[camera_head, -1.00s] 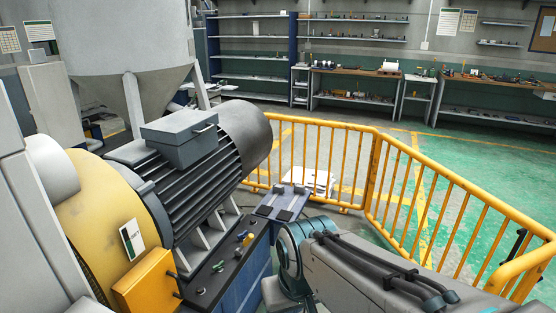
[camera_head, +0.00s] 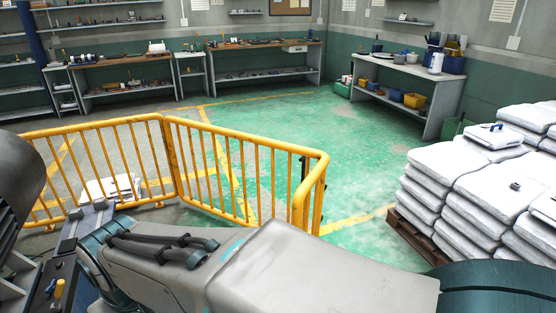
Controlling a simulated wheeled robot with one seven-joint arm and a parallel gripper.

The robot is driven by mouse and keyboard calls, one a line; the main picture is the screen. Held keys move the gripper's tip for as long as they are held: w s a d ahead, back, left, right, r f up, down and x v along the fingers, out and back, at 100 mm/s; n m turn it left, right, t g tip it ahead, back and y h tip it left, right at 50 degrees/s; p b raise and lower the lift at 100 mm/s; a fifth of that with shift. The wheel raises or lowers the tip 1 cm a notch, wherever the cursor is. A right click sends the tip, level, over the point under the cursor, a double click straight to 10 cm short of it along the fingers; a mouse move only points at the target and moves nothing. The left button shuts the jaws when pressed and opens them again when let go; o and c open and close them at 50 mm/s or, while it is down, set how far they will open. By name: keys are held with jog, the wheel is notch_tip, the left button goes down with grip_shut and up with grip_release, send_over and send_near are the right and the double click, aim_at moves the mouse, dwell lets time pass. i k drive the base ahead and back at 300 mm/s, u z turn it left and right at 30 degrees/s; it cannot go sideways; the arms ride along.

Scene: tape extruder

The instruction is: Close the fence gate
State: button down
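The yellow barred fence (camera_head: 90,130) runs from the left to a corner post, then a second stretch (camera_head: 225,140) comes nearer on the right. At its near right end, a yellow barred section (camera_head: 312,190) is seen almost edge-on, turned toward me. A small dark part, perhaps a latch, shows at its bars. I cannot tell for certain which section is the gate. My arm crosses the bottom of the view. A grey two-pronged part beyond its teal joint looks like my gripper (camera_head: 88,215), left of and apart from that end section. Its opening is unclear.
A dark motor (camera_head: 18,185) stands at the left edge. White sacks (camera_head: 465,185) are stacked on a pallet (camera_head: 425,240) at right. Green floor (camera_head: 350,145) is clear between fence and sacks. Workbenches (camera_head: 265,60) line the back wall.

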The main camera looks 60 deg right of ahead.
aim_at(301, 196)
jog(key=z, duration=3)
jog(key=i, duration=3.75)
jog(key=u, duration=3.05)
